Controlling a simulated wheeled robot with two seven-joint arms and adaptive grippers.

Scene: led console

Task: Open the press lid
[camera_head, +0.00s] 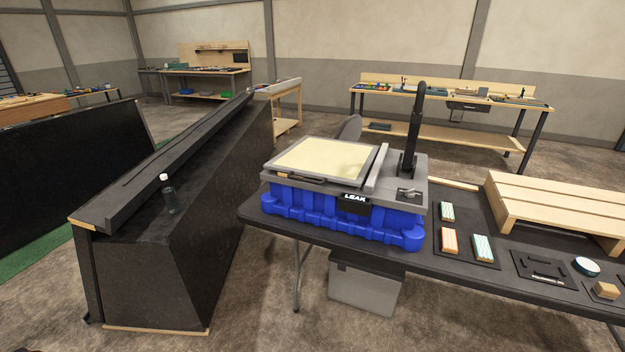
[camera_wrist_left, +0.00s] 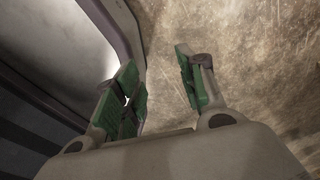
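The press (camera_head: 354,202) sits on the dark table in the head view, with a blue base and a grey top. Its lid (camera_head: 322,160) has a pale yellow panel in a grey frame and lies flat, closed. A dark handle (camera_head: 300,179) runs along the lid's front edge. A black upright post (camera_head: 413,125) rises at the press's right rear. Neither gripper shows in the head view. In the left wrist view my left gripper (camera_wrist_left: 162,85) has its green-padded fingers apart, with bare floor visible between them. My right gripper is not in view.
A black angled bench (camera_head: 185,200) with a dark bottle (camera_head: 168,193) stands left of the press. Right on the table are small coloured blocks (camera_head: 482,248) and a slatted wooden stand (camera_head: 560,208). A grey bin (camera_head: 365,287) is below the table.

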